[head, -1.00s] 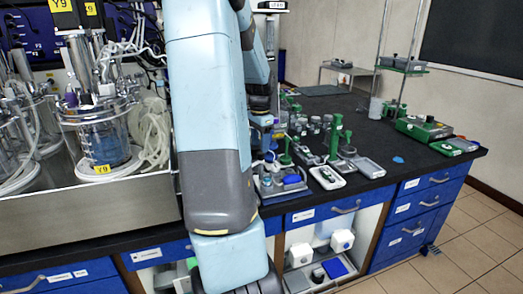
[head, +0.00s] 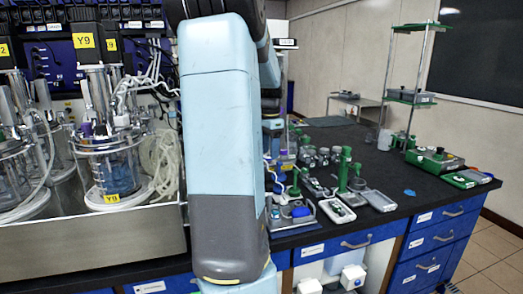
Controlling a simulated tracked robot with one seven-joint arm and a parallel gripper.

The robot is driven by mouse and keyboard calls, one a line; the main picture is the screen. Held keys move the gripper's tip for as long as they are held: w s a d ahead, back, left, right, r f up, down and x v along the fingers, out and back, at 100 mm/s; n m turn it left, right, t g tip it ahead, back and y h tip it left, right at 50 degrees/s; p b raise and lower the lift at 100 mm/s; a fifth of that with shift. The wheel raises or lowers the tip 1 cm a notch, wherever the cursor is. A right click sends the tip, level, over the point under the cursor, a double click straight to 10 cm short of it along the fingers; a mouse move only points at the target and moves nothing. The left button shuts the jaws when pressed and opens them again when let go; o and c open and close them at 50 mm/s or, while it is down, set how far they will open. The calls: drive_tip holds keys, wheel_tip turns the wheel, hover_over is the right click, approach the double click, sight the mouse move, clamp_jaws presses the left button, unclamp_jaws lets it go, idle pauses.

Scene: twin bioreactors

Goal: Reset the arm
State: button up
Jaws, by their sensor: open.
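My arm (head: 222,130) stands large and upright in the middle of the head view, a pale blue link with a dark grey lower part. Behind its right side, my arm's farther part runs down to my gripper (head: 274,146), small and partly hidden by the near link. My gripper is open, above the black bench (head: 440,195), and I see nothing held in it. Its fingertips are too small to make out clearly.
Glass bioreactor vessels (head: 112,172) with tubing stand in a steel tray (head: 90,240) at left. Trays and green stands (head: 344,170) crowd the bench right of my arm. A tall rack (head: 408,97) stands farther right. Blue drawers (head: 430,240) line the bench front.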

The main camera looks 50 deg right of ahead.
drive_tip(key=shift+w+a, duration=0.1)
drive_tip(key=w+a+r+n+t, duration=0.25)
drive_tip(key=a+n, duration=0.35)
drive_tip(key=a, duration=0.7)
drive_tip(key=w+a+r+n+t, duration=0.1)
drive_tip(key=w+a+r+n, duration=0.3)
drive_tip(key=a, duration=0.9)
drive_tip(key=s+a+n+t, duration=0.1)
drive_tip(key=s+a+n, duration=0.4)
drive_tip(key=a, duration=0.4)
drive_tip(key=s+a+f+n+t, duration=0.1)
drive_tip(key=s+a+n, duration=0.5)
drive_tip(key=a, duration=0.4)
drive_tip(key=shift+s+f+n, duration=0.2)
drive_tip(key=shift+f+n, duration=0.05)
drive_tip(key=shift+n, duration=0.45)
